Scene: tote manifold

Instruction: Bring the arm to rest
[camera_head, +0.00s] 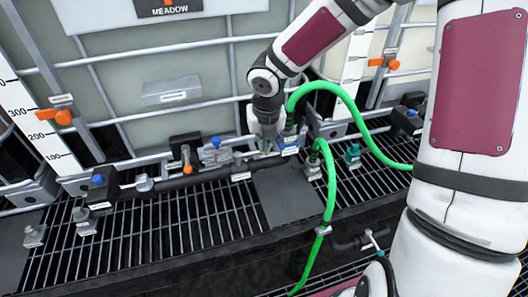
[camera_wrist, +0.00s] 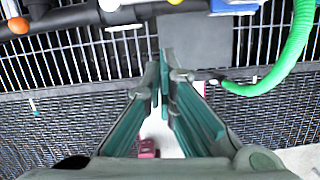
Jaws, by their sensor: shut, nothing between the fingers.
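My white arm with maroon panels reaches from the right across to the pipework in the head view. My gripper (camera_head: 264,146) points down there, close beside a blue-marked fitting (camera_head: 288,142) at the end of the green hose. In the wrist view my gripper (camera_wrist: 162,75) shows two green-padded fingers that come together at the tips, with nothing between them. The grey plate (camera_wrist: 190,42) and the grating lie beyond the fingertips. Whether the gripper touches the pipe or fitting cannot be told.
A green hose (camera_head: 330,190) loops beside my gripper and hangs over the front edge. A dark pipe (camera_head: 185,182) with valves runs along the grating (camera_head: 170,225). Caged tanks (camera_head: 150,75) stand behind. Orange handles (camera_head: 55,116) stick out at the gauges.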

